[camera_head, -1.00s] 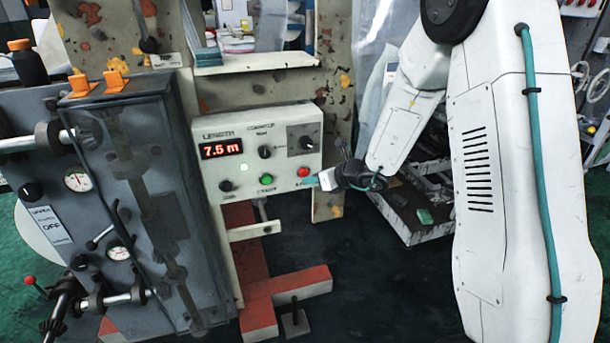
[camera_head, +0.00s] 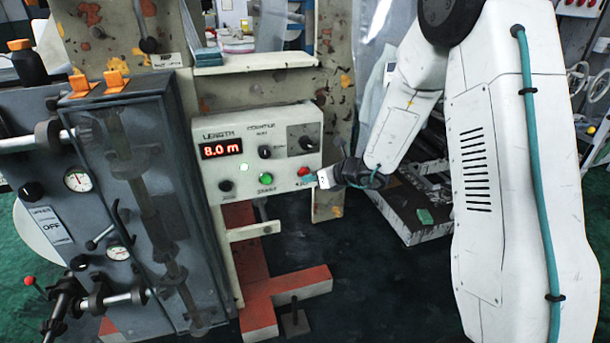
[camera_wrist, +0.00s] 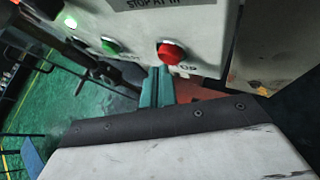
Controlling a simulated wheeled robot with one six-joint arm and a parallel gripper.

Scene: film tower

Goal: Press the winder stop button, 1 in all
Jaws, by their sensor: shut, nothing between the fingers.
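The control panel (camera_head: 232,176) is a pale box with a red display (camera_head: 222,149) reading 8.0 m and a lit green lamp. The red stop button (camera_head: 304,171) is at its lower right, beside a green button (camera_head: 266,179). My gripper (camera_head: 310,179) is shut and empty, with its teal fingertips right at the red button's lower edge. In the wrist view the red button (camera_wrist: 171,53) stands out just beyond and above the fingertips (camera_wrist: 157,78). I cannot tell whether they touch it.
A grey machine cabinet (camera_head: 140,190) with gauges and levers stands left of the panel. A red-topped foot (camera_head: 288,285) of the frame lies on the dark floor below. A low pallet-like stand (camera_head: 405,210) is behind my arm.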

